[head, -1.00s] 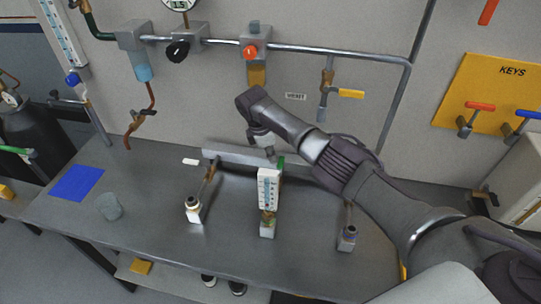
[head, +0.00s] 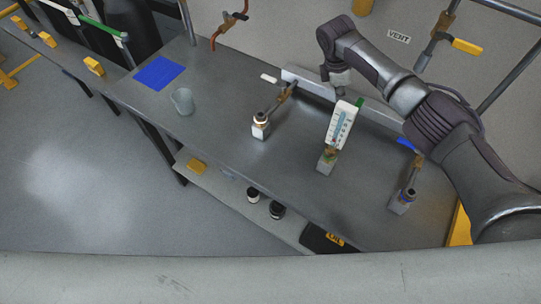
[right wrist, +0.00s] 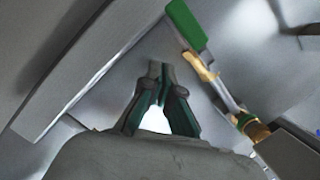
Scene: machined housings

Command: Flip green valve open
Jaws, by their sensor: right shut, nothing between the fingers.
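The green valve handle (head: 360,102) shows in the head view just behind the top of a white gauge, mostly hidden by it. In the right wrist view the green handle (right wrist: 188,25) sits on a metal lever that runs down to a brass fitting (right wrist: 250,127). My right gripper (right wrist: 160,72) is shut and empty, its fingertips left of the handle and apart from it. In the head view my right gripper (head: 340,86) hangs just behind and left of the gauge. My left gripper is not in view.
The white gauge (head: 341,124) stands in front of the green handle. A white-handled valve (head: 261,125) is to its left, a blue-handled one (head: 403,197) to its right. A grey rail (head: 305,82) runs behind. A cup (head: 182,101) and blue mat (head: 159,72) lie left.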

